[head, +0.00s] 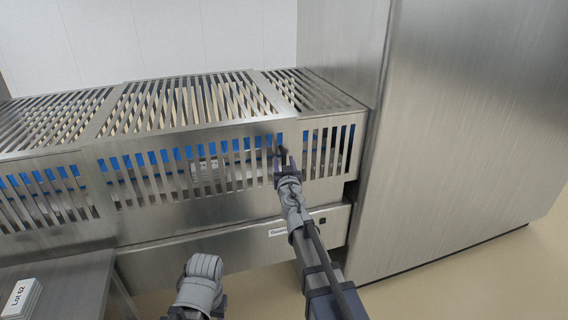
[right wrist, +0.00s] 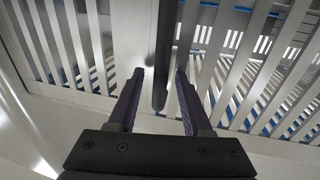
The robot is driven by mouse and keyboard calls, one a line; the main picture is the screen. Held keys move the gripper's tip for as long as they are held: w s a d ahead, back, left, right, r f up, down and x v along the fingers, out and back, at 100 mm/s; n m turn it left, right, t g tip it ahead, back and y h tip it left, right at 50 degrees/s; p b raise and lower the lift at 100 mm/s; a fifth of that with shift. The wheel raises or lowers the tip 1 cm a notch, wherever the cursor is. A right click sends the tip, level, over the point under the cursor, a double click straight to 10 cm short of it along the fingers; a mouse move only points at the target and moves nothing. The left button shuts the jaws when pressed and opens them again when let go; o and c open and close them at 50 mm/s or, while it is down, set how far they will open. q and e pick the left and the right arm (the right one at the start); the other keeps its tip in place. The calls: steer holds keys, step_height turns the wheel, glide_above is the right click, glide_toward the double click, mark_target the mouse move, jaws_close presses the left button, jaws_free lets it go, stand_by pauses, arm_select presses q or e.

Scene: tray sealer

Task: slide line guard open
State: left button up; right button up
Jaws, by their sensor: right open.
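The line guard (head: 112,157) is a slotted stainless cover over the line. Its raised middle section overlaps the slotted sections on either side. A dark upright bar handle (right wrist: 163,50) is on the guard's front in the right wrist view; in the head view it is mostly hidden by my gripper. My right gripper (head: 283,160) is at the right part of the guard's front face. It is open, and it also shows in the right wrist view (right wrist: 159,80) with its two fingers on either side of the handle. Whether either finger touches it is unclear. My left gripper is out of view.
A tall steel cabinet (head: 460,130) stands right of the guard. Blue parts (head: 160,155) show through the slots. A labelled steel panel (head: 240,250) is below the guard. A steel table (head: 75,285) with a white "Lot 52" block (head: 20,298) is at lower left.

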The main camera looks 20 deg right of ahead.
steer(key=shift+c, duration=0.4)
jaws_close()
stand_by(0.9)
